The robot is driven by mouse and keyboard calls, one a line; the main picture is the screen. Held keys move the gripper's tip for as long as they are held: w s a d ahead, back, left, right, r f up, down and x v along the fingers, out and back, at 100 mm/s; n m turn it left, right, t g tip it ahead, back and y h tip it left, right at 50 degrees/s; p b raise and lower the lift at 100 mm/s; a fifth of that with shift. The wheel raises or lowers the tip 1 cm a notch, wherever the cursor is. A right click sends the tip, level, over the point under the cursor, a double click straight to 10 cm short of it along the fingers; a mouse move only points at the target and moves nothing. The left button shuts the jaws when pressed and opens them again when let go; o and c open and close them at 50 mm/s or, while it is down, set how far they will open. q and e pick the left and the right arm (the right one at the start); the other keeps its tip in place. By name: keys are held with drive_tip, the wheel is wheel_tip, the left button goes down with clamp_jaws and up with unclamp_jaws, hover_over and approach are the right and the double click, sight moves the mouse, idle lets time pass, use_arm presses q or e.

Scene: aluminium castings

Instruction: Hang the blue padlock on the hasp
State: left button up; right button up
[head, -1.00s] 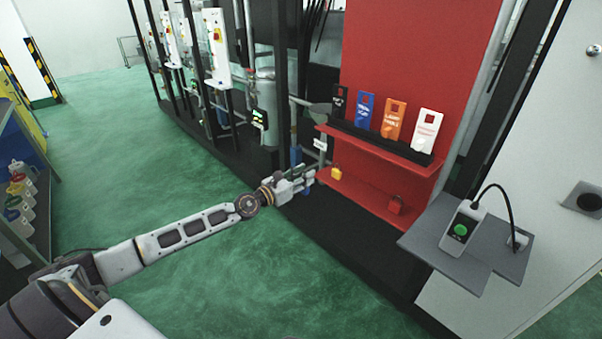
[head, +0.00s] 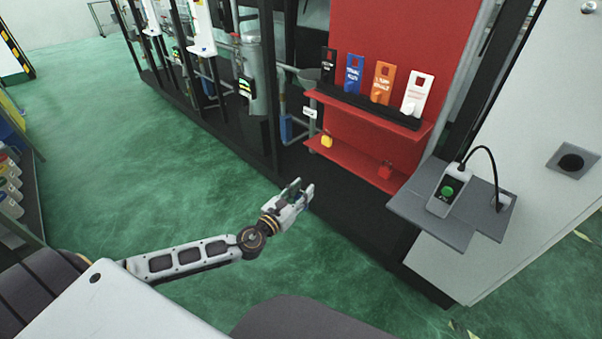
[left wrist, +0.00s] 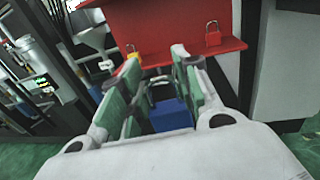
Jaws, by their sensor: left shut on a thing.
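My left gripper (head: 299,190) is shut on the blue padlock (left wrist: 172,116), which shows between its green-padded fingers in the left wrist view. The padlock's dark shackle points away from the wrist, toward the red shelf. In the head view the fingers hide most or all of the padlock. The gripper is over the floor, in front of the red board and apart from it. I cannot make out the hasp for certain in either view. My right gripper is not in view.
The red board's lower shelf (head: 352,163) holds a yellow padlock (head: 327,141) and a red padlock (head: 385,170). Several coloured tags stand on the upper shelf (head: 420,130). A grey side shelf (head: 410,208) with a green-button box (head: 446,192) juts out at right. Green floor is clear at left.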

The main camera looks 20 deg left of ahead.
use_arm(q)
drive_tip(key=s+f, duration=0.3)
drive_tip(key=s, duration=0.1)
drive_tip(key=d+r+n+y, duration=0.1)
drive_tip(key=d+r, duration=0.2)
drive_tip(key=d, duration=0.5)
drive_tip(key=w+d+r+n+y, duration=0.1)
drive_tip(key=d+r, duration=0.3)
drive_tip(key=d, duration=0.5)
drive_tip(key=shift+w+d+y, duration=0.15)
drive_tip(key=shift+d+y, duration=0.15)
drive_tip(key=shift+y, duration=0.4)
